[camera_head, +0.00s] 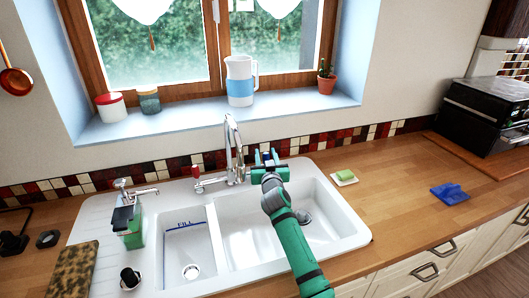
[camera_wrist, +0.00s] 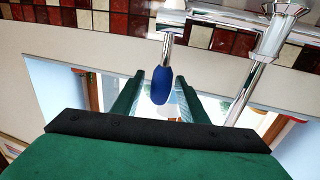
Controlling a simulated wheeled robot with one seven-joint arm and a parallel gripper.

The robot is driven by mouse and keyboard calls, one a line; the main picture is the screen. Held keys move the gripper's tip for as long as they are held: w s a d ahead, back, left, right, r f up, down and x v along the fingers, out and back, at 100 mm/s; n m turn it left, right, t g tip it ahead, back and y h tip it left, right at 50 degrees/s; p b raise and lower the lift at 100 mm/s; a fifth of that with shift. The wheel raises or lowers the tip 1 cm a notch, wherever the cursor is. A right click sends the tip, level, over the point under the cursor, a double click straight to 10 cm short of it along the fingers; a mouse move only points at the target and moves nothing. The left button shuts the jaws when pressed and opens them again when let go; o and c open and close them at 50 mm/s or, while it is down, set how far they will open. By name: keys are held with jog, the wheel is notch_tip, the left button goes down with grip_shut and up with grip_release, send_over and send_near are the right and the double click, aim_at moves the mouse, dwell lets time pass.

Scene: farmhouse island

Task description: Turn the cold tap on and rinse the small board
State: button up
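The chrome mixer tap (camera_head: 233,150) stands behind the white double sink, with a red-tipped handle (camera_head: 196,171) on its left. The blue-tipped cold handle (camera_wrist: 162,85) shows in the wrist view, on a short chrome stem. My gripper (camera_head: 267,157) is at the right of the tap; in the wrist view its two green fingers are open, one on each side of the blue tip, with visible gaps. No running water shows at the spout. A small mottled brown board (camera_head: 73,271) lies at the left on the drainer side, well away from my gripper.
My arm crosses the right basin (camera_head: 333,215). The left basin (camera_head: 188,252) has a "FILL" line. A sponge on a dish (camera_head: 345,177) and blue cloth (camera_head: 449,193) lie on the right worktop, otherwise mostly clear.

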jog(key=shift+w+a, duration=0.2)
jog(key=shift+w, duration=1)
